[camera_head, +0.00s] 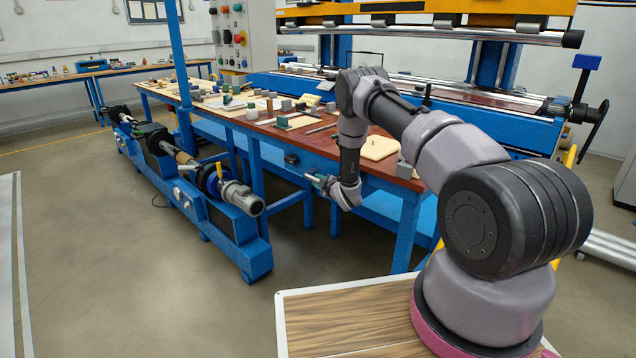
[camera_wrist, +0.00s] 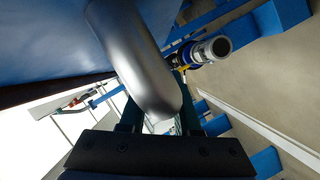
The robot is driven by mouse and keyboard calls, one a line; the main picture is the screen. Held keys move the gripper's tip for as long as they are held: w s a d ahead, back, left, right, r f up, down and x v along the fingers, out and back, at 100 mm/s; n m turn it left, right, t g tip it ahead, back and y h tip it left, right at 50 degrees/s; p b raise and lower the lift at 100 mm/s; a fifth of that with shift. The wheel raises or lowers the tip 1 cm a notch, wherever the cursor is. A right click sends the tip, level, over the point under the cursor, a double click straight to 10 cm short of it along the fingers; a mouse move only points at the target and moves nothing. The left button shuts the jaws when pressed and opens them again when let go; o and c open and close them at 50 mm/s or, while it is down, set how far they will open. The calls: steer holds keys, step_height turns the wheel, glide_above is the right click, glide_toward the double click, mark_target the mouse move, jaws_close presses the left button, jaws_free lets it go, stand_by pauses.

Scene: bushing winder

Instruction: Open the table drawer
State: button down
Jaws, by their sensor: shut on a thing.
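The worktable (camera_head: 345,162) has a red-brown top with a blue front panel below its edge. The blue drawer front (camera_head: 274,147) is in that panel, and it looks flush with the table. In the wrist view a blue surface (camera_wrist: 50,40) fills the upper left. A smooth grey rounded handle (camera_wrist: 135,60) comes from it and ends between my fingers. My gripper (camera_head: 316,181) is at the table front, below the top's edge. In the wrist view my gripper (camera_wrist: 160,118) is shut on the handle. The handle's far side is hidden.
Blocks and small parts lie on the tabletop. A blue winder bench with a grey cylinder (camera_head: 240,197) stands to the left of my gripper and also shows in the wrist view (camera_wrist: 212,48). A blue table leg (camera_head: 407,232) stands to the right. The floor between bench and table is clear.

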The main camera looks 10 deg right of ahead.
stand_by(0.8)
steer(key=s+a, duration=1.2)
steer(key=a, duration=0.4)
steer(key=shift+a, duration=0.25)
steer(key=shift+s+f, duration=0.1)
steer(key=c, duration=0.6)
jaws_free()
steer(key=v, duration=1)
steer(key=shift+s+d+r, duration=0.1)
steer(key=shift+s+r, duration=0.15)
steer(key=shift+s, duration=0.05)
